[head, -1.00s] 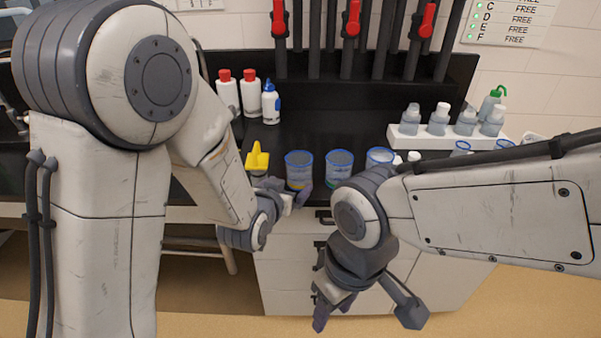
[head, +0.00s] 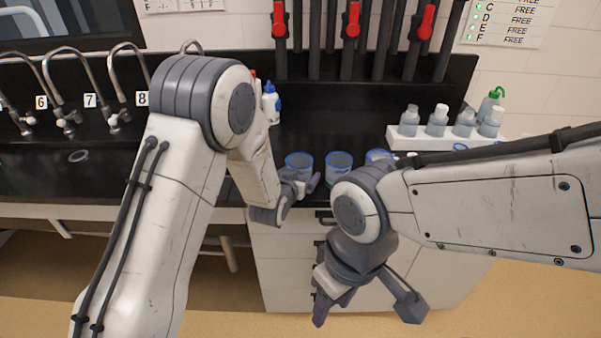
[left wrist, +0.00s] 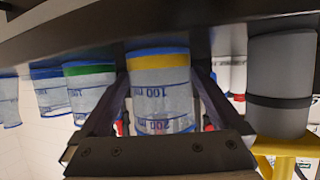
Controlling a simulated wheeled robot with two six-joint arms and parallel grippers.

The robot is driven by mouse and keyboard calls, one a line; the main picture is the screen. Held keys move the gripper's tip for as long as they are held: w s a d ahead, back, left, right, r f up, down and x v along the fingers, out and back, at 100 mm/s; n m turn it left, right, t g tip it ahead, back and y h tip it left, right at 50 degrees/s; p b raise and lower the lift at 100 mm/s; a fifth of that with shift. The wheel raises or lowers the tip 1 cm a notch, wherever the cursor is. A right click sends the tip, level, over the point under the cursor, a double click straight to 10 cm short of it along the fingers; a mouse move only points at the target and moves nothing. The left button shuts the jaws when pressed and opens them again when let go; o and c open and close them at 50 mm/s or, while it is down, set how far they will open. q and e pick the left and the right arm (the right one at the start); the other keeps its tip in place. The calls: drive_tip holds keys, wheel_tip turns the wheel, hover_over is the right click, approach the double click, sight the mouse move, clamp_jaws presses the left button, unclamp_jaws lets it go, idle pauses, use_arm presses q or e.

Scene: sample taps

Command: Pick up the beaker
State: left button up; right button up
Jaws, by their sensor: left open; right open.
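In the head view a clear beaker with a blue rim (head: 299,160) stands on the dark bench. My left gripper (head: 304,183) is at its near side. In the left wrist view this beaker (left wrist: 160,95), with a yellow band and a 100 ml mark, sits between the two fingers. The jaws are open and I see no clear grip on it. A second beaker (head: 338,161), with a green band in the left wrist view (left wrist: 90,88), stands beside it. A third beaker (head: 378,155) is partly behind my right arm. My right gripper (head: 334,297) is open and empty, low before the drawers.
A grey cylinder (left wrist: 281,85) and a yellow part (left wrist: 285,146) are close beside the left gripper. A white rack (head: 440,137) of bottles stands at the back right. Numbered taps (head: 68,115) and a sink are at the left.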

use_arm(q)
drive_tip(key=c, duration=1.2)
drive_tip(key=shift+o, duration=0.2)
drive_tip(key=shift+r, duration=0.1)
